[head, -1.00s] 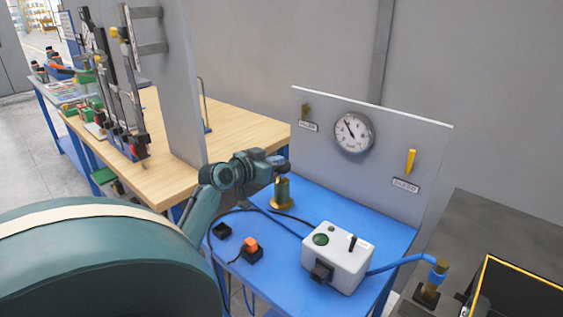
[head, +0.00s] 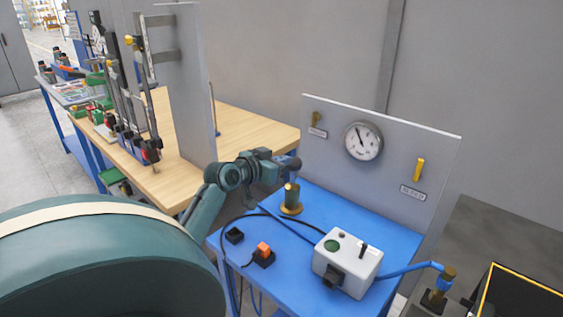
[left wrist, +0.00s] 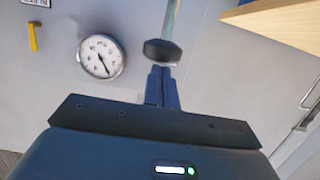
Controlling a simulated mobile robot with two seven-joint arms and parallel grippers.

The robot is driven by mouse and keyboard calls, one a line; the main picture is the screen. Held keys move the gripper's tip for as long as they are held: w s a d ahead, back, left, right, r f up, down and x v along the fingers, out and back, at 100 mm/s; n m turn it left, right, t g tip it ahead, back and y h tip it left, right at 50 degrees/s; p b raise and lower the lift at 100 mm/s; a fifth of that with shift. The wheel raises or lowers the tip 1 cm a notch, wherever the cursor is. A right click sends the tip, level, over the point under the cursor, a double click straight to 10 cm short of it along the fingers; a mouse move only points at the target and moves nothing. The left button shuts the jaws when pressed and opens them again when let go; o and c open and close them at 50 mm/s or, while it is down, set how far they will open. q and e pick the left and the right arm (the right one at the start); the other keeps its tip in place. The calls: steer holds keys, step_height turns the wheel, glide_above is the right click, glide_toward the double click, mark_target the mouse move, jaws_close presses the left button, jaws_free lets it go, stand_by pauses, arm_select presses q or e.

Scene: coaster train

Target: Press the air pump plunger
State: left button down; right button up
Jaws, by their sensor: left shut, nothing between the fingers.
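The air pump shows in the head view as a brass cylinder (head: 291,197) on a round base, at the back left of the blue bench top. In the left wrist view its plunger is a dark round knob (left wrist: 163,50) on a thin pale rod. My left gripper (head: 292,164) is over the pump in the head view, partly hiding the plunger. In the left wrist view its closed fingers (left wrist: 162,70) are empty, with their tips right at the knob. I cannot tell whether they touch it. My right gripper is not in view.
A grey panel behind the bench carries a round gauge (head: 363,142) and yellow levers, one at right (head: 420,169). A white control box (head: 347,261), an orange switch (head: 263,251) and hoses lie on the blue bench (head: 385,232). A wooden table (head: 250,130) stands at left.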

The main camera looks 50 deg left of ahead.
arm_select(q)
steer(key=b+v, duration=0.1)
steer(key=v, duration=0.7)
steer(key=shift+f, duration=0.25)
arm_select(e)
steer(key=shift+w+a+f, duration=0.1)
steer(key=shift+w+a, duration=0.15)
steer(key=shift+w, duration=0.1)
arm_select(q)
steer(key=shift+d, duration=0.1)
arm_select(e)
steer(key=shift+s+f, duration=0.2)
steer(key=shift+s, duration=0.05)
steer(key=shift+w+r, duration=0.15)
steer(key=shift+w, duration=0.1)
arm_select(q)
steer(key=shift+r, duration=0.1)
